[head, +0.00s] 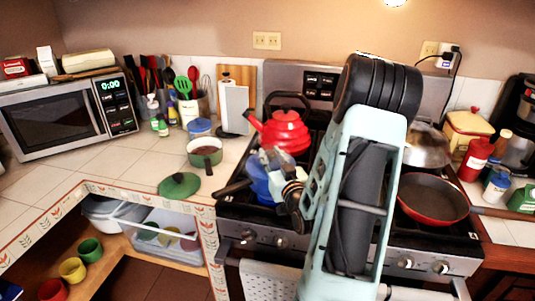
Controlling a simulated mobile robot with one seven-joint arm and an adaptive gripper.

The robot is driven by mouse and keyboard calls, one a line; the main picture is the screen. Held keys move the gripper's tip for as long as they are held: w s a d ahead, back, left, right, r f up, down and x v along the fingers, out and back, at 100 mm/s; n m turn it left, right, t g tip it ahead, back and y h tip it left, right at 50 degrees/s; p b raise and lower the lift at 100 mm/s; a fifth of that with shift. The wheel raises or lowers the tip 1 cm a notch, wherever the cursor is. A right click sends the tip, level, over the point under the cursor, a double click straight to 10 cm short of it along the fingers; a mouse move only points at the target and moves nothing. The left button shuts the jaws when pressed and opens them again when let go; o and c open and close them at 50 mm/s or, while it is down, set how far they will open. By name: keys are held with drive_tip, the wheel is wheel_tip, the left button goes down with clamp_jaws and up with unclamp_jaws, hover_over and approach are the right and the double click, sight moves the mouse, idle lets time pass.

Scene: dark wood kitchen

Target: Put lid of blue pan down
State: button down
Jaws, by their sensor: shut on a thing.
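The blue pan (258,183) sits on the front left of the stove, its dark handle pointing left toward the counter. My gripper (279,176) is right at the pan, low over its right side. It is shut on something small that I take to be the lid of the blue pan. The lid's outline cannot be told apart from the pan and the fingers at this size. My own pale arm hides the middle of the stove and part of the pan.
A red kettle (285,132) stands behind the blue pan. A red frying pan (432,198) is at the front right. A green pot (205,152) and a green lid (179,185) rest on the tiled counter (130,165), with bare tiles to their left.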

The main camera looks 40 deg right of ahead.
drive_tip(key=shift+s+r, duration=0.1)
drive_tip(key=shift+f+b, duration=0.25)
drive_tip(key=shift+b, duration=0.05)
drive_tip(key=c, duration=1.6)
unclamp_jaws()
drive_tip(key=shift+r, duration=0.1)
drive_tip(key=shift+r+p, duration=0.2)
drive_tip(key=shift+p, duration=0.15)
drive_tip(key=p+v, duration=0.3)
drive_tip(key=v, duration=0.6)
drive_tip(key=shift+s+r, duration=0.2)
drive_tip(key=shift+s, duration=0.15)
drive_tip(key=shift+p+v, duration=1.15)
drive_tip(key=shift+p, duration=1.5)
